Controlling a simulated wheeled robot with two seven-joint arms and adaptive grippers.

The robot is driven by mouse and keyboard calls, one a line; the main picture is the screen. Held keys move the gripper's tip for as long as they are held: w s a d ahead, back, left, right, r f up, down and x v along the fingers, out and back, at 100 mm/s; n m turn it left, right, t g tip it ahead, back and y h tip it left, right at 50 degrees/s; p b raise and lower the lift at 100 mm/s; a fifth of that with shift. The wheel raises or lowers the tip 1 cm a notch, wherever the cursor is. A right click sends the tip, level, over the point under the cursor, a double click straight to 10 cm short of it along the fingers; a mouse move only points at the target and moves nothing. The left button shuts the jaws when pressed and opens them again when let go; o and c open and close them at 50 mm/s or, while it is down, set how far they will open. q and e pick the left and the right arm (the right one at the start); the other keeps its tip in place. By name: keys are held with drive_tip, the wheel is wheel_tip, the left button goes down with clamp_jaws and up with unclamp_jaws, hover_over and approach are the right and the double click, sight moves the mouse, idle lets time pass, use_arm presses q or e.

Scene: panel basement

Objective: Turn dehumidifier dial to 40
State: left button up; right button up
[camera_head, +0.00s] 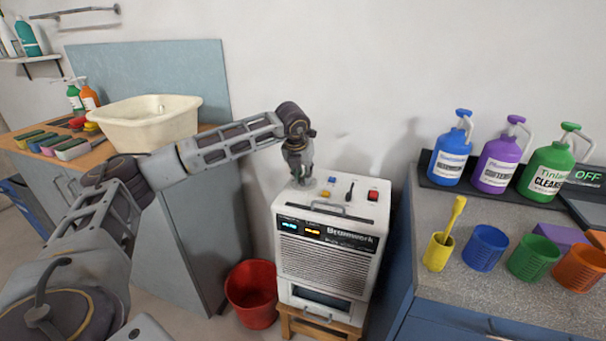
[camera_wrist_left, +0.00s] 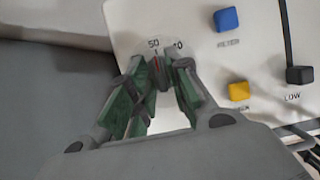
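The white dehumidifier (camera_head: 326,262) stands on a small wooden stool, its control panel on top. My left gripper (camera_head: 301,178) points down at the panel's left rear corner, where the dial is. In the left wrist view, the dark dial (camera_wrist_left: 163,74) sits between the two green-padded fingers (camera_wrist_left: 163,84), which appear closed against its sides. A red pointer mark shows near the label 50 (camera_wrist_left: 153,43). Another label ending in 0 (camera_wrist_left: 178,44) is to its right, its first digit unclear. The other dial marks are hidden. My right gripper is out of view.
The panel also has a blue button (camera_wrist_left: 226,19), a yellow button (camera_wrist_left: 238,91), a black lever (camera_wrist_left: 300,74) and a red switch (camera_head: 373,195). A red bucket (camera_head: 251,293) stands left of the dehumidifier. Counters flank it on both sides.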

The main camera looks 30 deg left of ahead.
use_arm(q)
drive_tip(key=shift+c, duration=1.1)
clamp_jaws()
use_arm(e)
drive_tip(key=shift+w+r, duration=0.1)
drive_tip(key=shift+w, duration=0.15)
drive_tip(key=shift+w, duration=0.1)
